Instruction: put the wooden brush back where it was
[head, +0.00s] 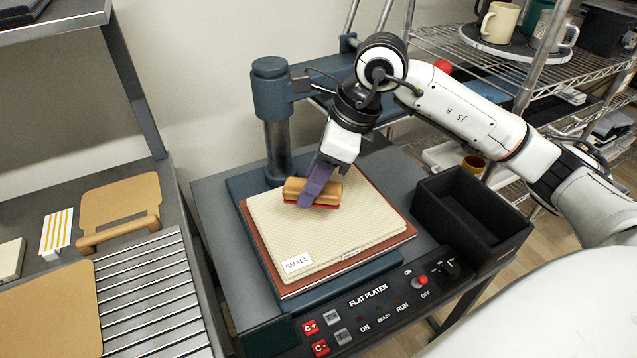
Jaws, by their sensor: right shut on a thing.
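The wooden brush (294,186) has a tan wooden body with a red strip along its lower edge. It is at the back of the cream textured pad (330,228) on the flat platen press. My right gripper (312,195) is shut on the brush from above, its purple fingers across the brush's middle. The brush is low over the pad; I cannot tell whether it touches it. My left gripper is not in view.
A black open bin (470,225) stands at the press's right. The press post (277,120) rises behind the pad. A grey bench (150,290) with slats and tan boards is at left. A wire shelf (480,62) with mugs is at back right.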

